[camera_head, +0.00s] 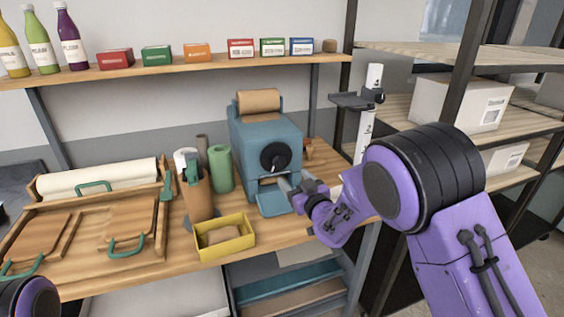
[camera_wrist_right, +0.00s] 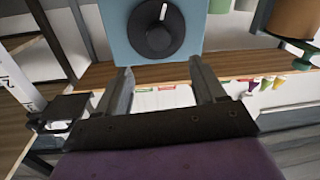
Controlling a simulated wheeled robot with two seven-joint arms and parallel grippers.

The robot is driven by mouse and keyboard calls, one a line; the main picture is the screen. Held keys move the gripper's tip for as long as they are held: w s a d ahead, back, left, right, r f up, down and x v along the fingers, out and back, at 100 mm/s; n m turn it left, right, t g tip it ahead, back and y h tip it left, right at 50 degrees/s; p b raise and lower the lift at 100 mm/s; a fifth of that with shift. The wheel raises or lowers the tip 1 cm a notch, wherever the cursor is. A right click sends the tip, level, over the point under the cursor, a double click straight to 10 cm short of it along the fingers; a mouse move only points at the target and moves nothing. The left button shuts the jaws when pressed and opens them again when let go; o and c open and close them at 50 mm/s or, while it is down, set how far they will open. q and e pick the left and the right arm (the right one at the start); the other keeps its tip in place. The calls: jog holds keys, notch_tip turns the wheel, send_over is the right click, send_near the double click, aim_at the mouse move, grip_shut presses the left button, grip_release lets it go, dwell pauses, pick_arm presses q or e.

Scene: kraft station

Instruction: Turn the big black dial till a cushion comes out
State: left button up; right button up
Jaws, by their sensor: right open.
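The big black dial (camera_head: 275,157) is on the front of a blue machine (camera_head: 253,135) on the wooden bench. A white pointer mark shows on the dial in the right wrist view (camera_wrist_right: 156,32). My right gripper (camera_head: 287,186) is just in front of the machine, below and a little right of the dial. In the wrist view its two fingers are spread with nothing between them, apart from the dial. A blue chute (camera_head: 273,204) sticks out under the dial, partly beside the gripper. My left gripper is out of the picture; only a piece of my left arm shows.
A brown paper roll (camera_head: 258,101) lies on top of the machine. A yellow tray (camera_head: 226,248) with a brown item stands at its front left. Left are upright rolls (camera_head: 220,168) and a wooden board (camera_head: 100,225) with green handles. A white post (camera_head: 369,110) stands right.

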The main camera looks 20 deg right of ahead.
aim_at(281, 163)
jog(key=w+p, duration=0.1)
jog(key=w, duration=0.2)
jog(key=w+p, duration=0.1)
jog(key=w, duration=0.2)
jog(key=w+p, duration=0.1)
jog(key=w, duration=0.2)
jog(key=shift+w+a+f, duration=0.1)
jog(key=shift+w+a, duration=0.3)
jog(key=c, duration=1.1)
